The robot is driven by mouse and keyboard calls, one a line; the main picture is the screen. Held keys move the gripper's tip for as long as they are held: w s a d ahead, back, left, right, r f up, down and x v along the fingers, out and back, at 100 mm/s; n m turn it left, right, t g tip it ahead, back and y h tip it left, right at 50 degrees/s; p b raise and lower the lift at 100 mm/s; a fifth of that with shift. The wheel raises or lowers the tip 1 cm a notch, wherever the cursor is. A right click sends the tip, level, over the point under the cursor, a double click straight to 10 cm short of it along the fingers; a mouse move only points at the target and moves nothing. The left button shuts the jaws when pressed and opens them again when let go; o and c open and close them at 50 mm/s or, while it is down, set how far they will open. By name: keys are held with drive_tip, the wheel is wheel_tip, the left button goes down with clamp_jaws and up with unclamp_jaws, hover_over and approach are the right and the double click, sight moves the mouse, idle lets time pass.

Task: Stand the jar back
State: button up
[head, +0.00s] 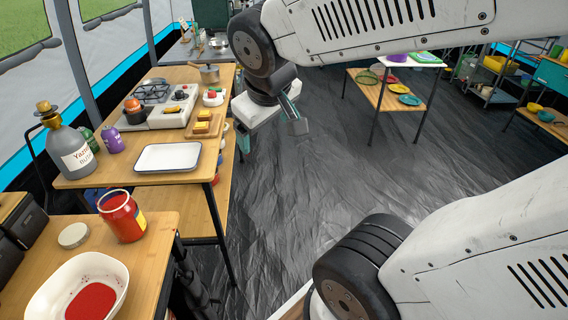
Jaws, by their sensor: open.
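A round pale lid (73,235) lies flat to the left of the jar. A white bowl (118,268) with red contents sits in front of them on the same table. My gripper (271,133) is open and empty, over the floor to the right of the farther table. It is well apart from the jar, up and to the right of it in the picture.
The farther table (140,182) bears a white tray (168,157), a stove (155,92), a board with yellow blocks (203,122) and a purple canister (112,139). The dark floor (300,190) is clear.

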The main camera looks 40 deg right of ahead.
drive_tip(key=s+a+g+y, duration=0.2)
drive_tip(key=s+a, duration=0.3)
drive_tip(key=s, duration=0.5)
drive_tip(key=shift+s+m+g+y, duration=0.3)
drive_tip(key=shift+s+g, duration=0.05)
drive_tip(key=shift+g, duration=0.25)
drive_tip(key=shift+f, duration=0.1)
